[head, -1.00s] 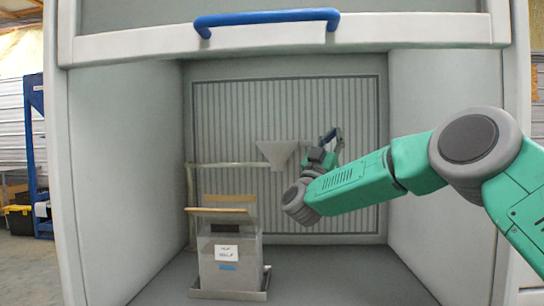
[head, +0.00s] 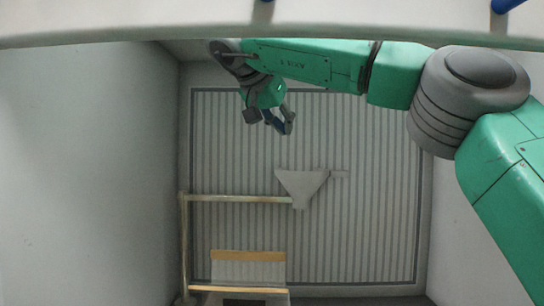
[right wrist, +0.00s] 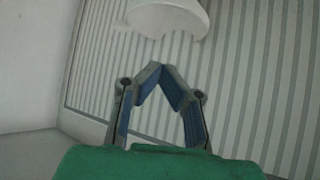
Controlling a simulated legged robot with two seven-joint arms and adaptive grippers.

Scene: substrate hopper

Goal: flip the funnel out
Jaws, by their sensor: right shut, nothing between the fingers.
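The pale grey funnel (head: 302,186) is held at the end of a horizontal rail (head: 240,199), in front of the ribbed back wall, with a short tab on its right side. My right gripper (head: 282,127) hangs above the funnel in the head view, apart from it, with its fingertips together and nothing held. In the right wrist view the shut fingers (right wrist: 163,72) point toward the round white rim of the funnel (right wrist: 168,15), with a gap between them. My left gripper is not in view.
The hopper's open lid (head: 248,255) stands below the funnel; its body is mostly cut off. A post (head: 184,240) carries the rail on the left. The cabinet's raised front sash (head: 270,25) spans the top. Side walls bound the space; the right of the funnel is clear.

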